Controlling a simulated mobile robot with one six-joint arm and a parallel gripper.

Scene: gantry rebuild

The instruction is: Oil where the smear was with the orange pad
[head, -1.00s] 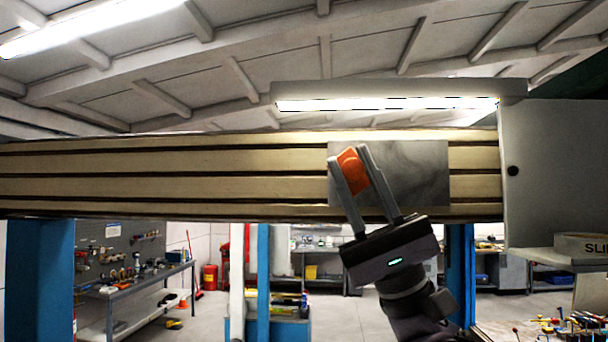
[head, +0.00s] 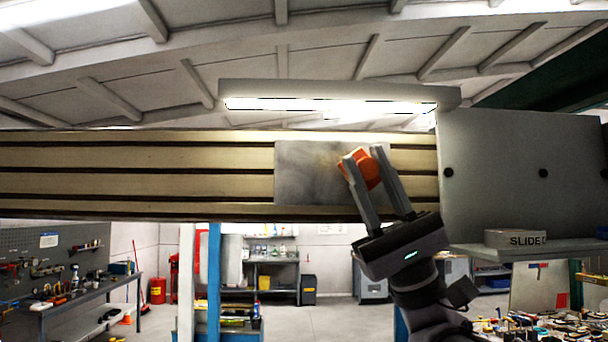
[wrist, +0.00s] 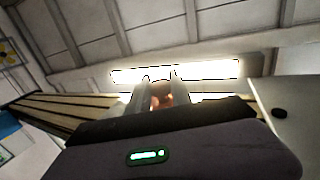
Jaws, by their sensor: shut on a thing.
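The orange pad (head: 371,167) is held between the two fingers of my gripper (head: 364,156), which is shut on it. The grey plate (head: 305,185) is fixed on the pale grooved beam. The pad is in front of the plate's right end in the head view; I cannot tell whether it touches. The plate's bare left part shows dark cloudy shading and a faint yellowish tint near its upper middle. The plate behind the pad is hidden. In the wrist view the pad (wrist: 161,94) shows between the fingertips, against the glare of the lamp.
The long beam (head: 130,185) runs left. A lit lamp (head: 330,104) hangs just above the plate. A large grey housing (head: 520,180) stands close on the right, with a box marked SLIDE (head: 515,238) on a ledge below it. Blue posts stand below.

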